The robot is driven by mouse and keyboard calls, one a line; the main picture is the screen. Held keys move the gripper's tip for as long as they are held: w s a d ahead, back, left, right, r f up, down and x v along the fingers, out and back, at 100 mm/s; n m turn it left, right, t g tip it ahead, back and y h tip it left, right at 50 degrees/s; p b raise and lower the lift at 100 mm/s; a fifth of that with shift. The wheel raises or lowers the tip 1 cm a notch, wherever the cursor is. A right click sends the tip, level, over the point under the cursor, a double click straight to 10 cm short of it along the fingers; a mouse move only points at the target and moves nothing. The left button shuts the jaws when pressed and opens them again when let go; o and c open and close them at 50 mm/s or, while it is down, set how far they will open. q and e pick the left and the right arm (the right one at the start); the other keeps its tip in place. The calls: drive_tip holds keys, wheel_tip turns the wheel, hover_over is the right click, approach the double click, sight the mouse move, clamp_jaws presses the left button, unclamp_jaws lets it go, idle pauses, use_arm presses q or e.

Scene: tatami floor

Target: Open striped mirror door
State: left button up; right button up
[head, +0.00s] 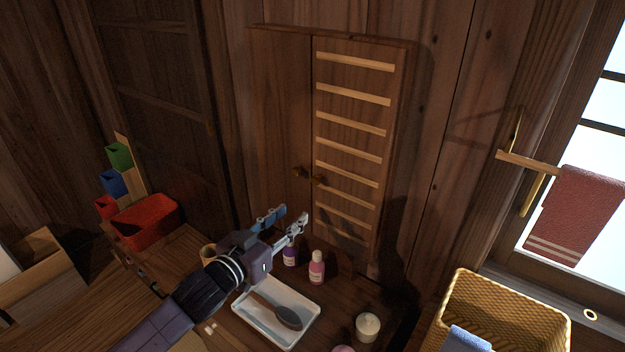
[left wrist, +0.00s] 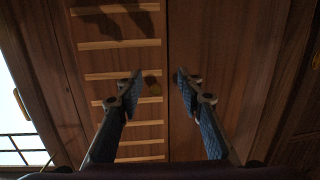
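The striped door (head: 352,140) is the right door of a wooden wall cabinet, with several pale horizontal strips. It looks shut, flush beside the plain left door (head: 280,110). A small brass knob (head: 317,179) sits at its left edge. My left gripper (head: 294,214) is open and empty, in front of the cabinet and below the knobs in the head view. In the left wrist view, where the striped door (left wrist: 115,80) lies on the left, a dark rounded shape, likely its knob (left wrist: 152,84), shows between my fingertips (left wrist: 158,75). My right gripper is not in view.
Below the cabinet, a counter holds a purple bottle (head: 290,256), a pink bottle (head: 316,270), a white tray (head: 250,315) with a brush (head: 285,316), and a jar (head: 367,327). A wicker basket (head: 545,315) stands right, under a hanging red towel (head: 580,215).

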use_arm(q)
drive_tip(key=m+h, duration=0.1)
drive_tip(key=h, duration=0.1)
approach(314, 181)
drive_tip(key=x, duration=0.2)
drive_tip(key=shift+p+x, duration=0.95)
drive_tip(key=shift+x, duration=2.7)
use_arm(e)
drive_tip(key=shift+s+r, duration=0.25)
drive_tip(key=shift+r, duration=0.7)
use_arm(q)
clamp_jaws()
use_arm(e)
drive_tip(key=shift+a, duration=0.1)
